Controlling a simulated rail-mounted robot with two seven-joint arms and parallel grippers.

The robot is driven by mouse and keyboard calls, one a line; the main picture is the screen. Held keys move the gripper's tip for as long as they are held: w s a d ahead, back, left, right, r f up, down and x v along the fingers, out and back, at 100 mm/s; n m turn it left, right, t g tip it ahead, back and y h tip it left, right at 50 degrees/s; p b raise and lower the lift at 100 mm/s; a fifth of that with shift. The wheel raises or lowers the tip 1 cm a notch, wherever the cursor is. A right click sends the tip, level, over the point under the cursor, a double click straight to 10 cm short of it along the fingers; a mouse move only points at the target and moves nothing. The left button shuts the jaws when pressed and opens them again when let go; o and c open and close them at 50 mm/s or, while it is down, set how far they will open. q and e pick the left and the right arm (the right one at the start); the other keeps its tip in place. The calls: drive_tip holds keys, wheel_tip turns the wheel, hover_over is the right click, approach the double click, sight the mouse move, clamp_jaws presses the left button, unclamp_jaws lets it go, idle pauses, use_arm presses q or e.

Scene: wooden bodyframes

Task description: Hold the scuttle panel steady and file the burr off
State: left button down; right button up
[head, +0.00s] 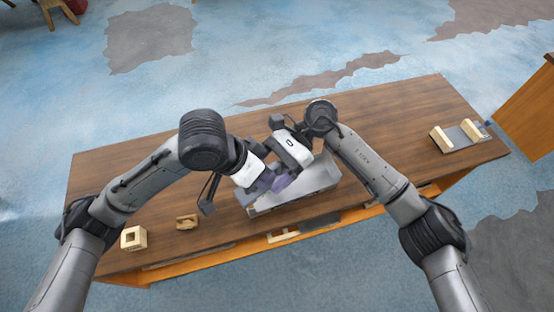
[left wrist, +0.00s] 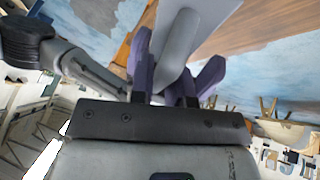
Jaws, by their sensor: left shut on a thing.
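The scuttle panel (head: 322,174) is a grey sheet-metal piece lying at the middle of the wooden table. My left gripper (head: 262,184) is at its left end. In the left wrist view, the purple fingers of my left gripper (left wrist: 178,62) are on either side of a pale grey piece (left wrist: 182,28), which looks like the panel, and are shut on it. My right gripper (head: 282,182) is over the panel close beside the left one. Its fingertips are partly hidden, and I cannot tell its opening. I cannot make out a file or the burr.
On the wooden table (head: 400,110), a wooden block (head: 134,238) and a smaller wooden piece (head: 187,222) lie at the front left. A grey plate with wooden blocks (head: 460,136) is at the right end. A dark strip (head: 320,222) lies near the front edge. The back left is clear.

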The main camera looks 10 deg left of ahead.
drive_tip(key=shift+s+a+f, duration=0.1)
drive_tip(key=shift+s+a, duration=0.1)
use_arm(q)
drive_tip(key=shift+s+d+r, duration=0.1)
drive_tip(key=shift+d, duration=0.1)
use_arm(e)
drive_tip(key=shift+s+a, duration=0.1)
drive_tip(key=shift+a, duration=0.05)
drive_tip(key=c, duration=1.2)
use_arm(q)
drive_tip(key=c, duration=1.1)
unclamp_jaws()
drive_tip(key=shift+o, duration=0.7)
drive_tip(key=shift+a, duration=0.1)
use_arm(e)
clamp_jaws()
use_arm(q)
drive_tip(key=shift+a, duration=0.1)
